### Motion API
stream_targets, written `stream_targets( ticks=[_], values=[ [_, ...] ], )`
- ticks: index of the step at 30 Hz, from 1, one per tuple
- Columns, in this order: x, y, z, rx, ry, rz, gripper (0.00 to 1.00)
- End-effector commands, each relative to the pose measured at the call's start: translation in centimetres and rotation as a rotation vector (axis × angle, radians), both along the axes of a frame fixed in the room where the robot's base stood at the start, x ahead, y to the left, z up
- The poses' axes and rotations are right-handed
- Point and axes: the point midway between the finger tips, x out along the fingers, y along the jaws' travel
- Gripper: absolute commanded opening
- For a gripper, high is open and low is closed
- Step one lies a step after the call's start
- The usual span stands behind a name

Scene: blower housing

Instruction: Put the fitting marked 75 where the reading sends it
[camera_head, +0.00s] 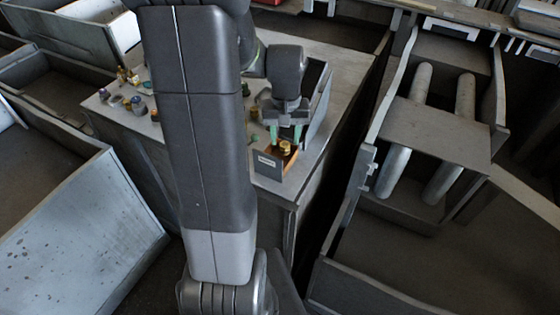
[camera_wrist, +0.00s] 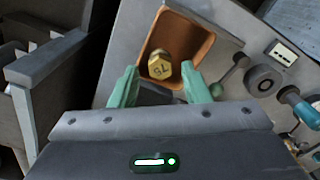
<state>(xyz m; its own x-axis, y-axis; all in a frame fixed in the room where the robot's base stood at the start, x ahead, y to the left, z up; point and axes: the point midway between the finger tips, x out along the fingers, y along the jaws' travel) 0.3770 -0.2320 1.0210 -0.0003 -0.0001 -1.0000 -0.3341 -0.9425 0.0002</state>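A brass hex fitting (camera_wrist: 160,65) stands in a brown-lined tray (camera_wrist: 199,48) in the wrist view. Its top mark looks like an upside-down 75. In the head view the fitting (camera_head: 286,148) shows at the tray's (camera_head: 267,165) right side. My gripper (camera_wrist: 160,70) is open, its two green fingers apart, with the fitting ahead of and between the tips. No contact is visible. In the head view my gripper (camera_head: 286,134) is above the tray. A small display (camera_wrist: 283,53) shows at the upper right of the wrist view; its reading is too small to tell.
The grey bench top (camera_head: 315,153) carries several small fittings (camera_head: 128,100) at its left, partly hidden by my arm. A dark round part (camera_wrist: 264,81) and a blue-handled item (camera_wrist: 297,104) lie right of the tray. A crate with pipes (camera_head: 448,130) stands at right.

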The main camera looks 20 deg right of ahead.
Motion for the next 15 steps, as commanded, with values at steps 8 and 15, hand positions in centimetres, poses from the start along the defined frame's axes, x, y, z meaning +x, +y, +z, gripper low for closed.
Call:
stream_targets(
  ticks=[8,15],
  values=[
    [0.0,0.0,0.0,0.000,0.000,0.000,0.53],
    [0.1,-0.1,1.7,-0.003,-0.004,0.000,0.53]
  ],
)
